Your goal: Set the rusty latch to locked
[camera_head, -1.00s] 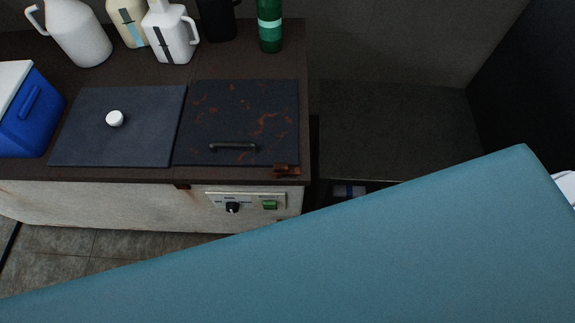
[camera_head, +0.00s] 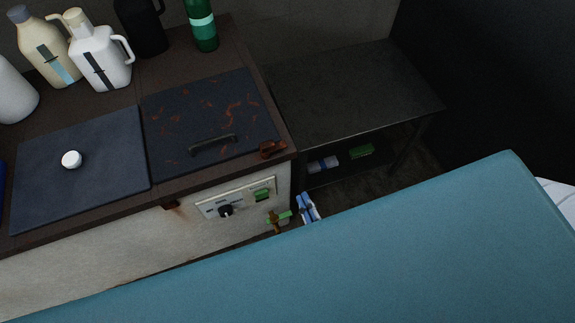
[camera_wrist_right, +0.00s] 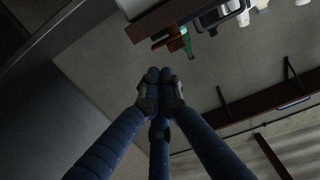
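The rusty latch (camera_head: 272,149) is a small orange-brown piece at the front right corner of the tank top, beside the rust-stained dark lid (camera_head: 208,120). Whether it is locked is too small to tell. My left gripper is out of view.
A second dark lid (camera_head: 85,165) has a white knob. Jugs (camera_head: 103,62) and a green bottle (camera_head: 203,25) stand behind the lids. The front panel (camera_head: 236,198) has a black dial and green switch. A dark table (camera_head: 350,90) stands right. A teal surface hides the foreground.

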